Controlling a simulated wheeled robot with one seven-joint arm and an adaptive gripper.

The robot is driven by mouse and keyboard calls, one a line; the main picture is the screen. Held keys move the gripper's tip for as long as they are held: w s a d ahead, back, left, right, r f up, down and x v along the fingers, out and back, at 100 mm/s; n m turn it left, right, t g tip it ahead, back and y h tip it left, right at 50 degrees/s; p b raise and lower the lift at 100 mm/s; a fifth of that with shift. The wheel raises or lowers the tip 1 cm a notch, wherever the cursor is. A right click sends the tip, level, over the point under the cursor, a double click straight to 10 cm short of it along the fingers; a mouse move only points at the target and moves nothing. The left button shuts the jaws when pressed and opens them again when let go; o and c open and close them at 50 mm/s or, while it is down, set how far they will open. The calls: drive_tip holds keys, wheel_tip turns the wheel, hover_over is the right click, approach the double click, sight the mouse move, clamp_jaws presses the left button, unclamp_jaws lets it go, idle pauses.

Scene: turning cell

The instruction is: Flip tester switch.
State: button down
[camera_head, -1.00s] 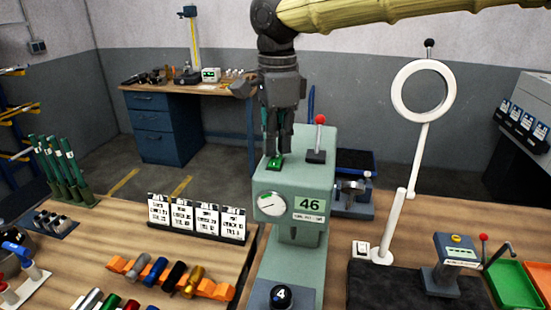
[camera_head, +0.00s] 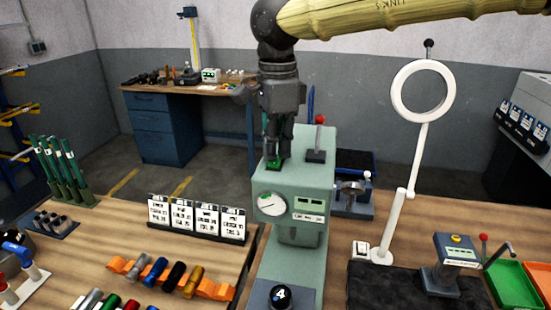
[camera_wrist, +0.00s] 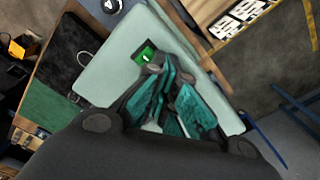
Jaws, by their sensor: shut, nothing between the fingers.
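The tester (camera_head: 312,174) is a pale green machine standing upright at the centre of the bench. A small green rocker switch (camera_head: 274,164) in a black frame sits on its top, left of a red-knobbed lever. The switch also shows lit green in the wrist view (camera_wrist: 146,56). The tester's front display (camera_head: 308,204) shows no number. My gripper (camera_head: 277,156) is shut and empty, pointing down with its fingertips right at the switch. In the wrist view its fingertips (camera_wrist: 153,70) lie beside the switch; I cannot tell whether they touch it.
The red-knobbed lever (camera_head: 318,136) stands close right of my gripper. A white ring lamp (camera_head: 396,95) rises farther right. A rack of label cards (camera_head: 196,219) stands left, behind an orange holder (camera_head: 215,290) with coloured cylinders. A numbered black ball (camera_head: 281,296) sits in front.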

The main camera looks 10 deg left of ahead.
drive_tip(key=shift+r+p, duration=3.45)
drive_tip(key=shift+p, duration=0.65)
drive_tip(key=shift+f, duration=0.1)
